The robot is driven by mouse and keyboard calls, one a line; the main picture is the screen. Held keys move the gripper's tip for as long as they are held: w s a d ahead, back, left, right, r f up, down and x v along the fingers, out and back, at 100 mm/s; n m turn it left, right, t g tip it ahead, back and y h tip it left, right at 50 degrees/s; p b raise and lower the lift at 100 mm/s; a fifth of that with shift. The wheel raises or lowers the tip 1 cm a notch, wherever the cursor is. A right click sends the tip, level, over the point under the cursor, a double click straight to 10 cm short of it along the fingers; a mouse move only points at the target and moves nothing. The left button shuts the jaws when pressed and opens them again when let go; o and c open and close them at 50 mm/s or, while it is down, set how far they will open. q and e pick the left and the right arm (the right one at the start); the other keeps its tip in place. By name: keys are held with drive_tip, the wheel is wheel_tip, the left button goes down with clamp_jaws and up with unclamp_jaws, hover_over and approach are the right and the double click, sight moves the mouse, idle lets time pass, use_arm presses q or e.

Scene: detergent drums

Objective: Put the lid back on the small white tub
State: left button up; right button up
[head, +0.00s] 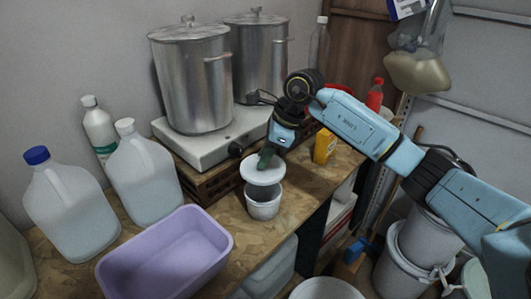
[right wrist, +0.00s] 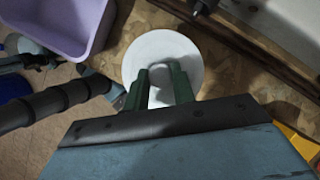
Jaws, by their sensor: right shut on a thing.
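The small white tub (head: 263,205) stands upright on the wooden bench near its front edge. Its round white lid (head: 262,177) is above the tub, roughly over its mouth, with the tub's rim partly showing below it. My right gripper (head: 265,160) is shut on the lid's raised handle from above. In the right wrist view, the green fingers of the gripper (right wrist: 160,88) straddle the handle of the white lid (right wrist: 144,62), and the tub is hidden under it. I cannot tell whether the lid touches the rim. My left gripper is not in view.
A lilac basin (head: 165,255) stands left of the tub, with jugs (head: 70,205) behind it. A hot plate (head: 215,145) with steel pots (head: 192,85) is behind. A yellow box (head: 324,146) stands to the right. The bench's front edge is close to the tub.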

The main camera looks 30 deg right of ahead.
sight(271, 166)
drive_tip(key=shift+f+b, duration=2.1)
drive_tip(key=shift+f, duration=1.1)
drive_tip(key=shift+f+b, duration=0.15)
drive_tip(key=shift+b, duration=0.3)
drive_tip(key=o, duration=1.5)
drive_tip(key=shift+r+p, duration=2.2)
drive_tip(key=shift+r, duration=1.35)
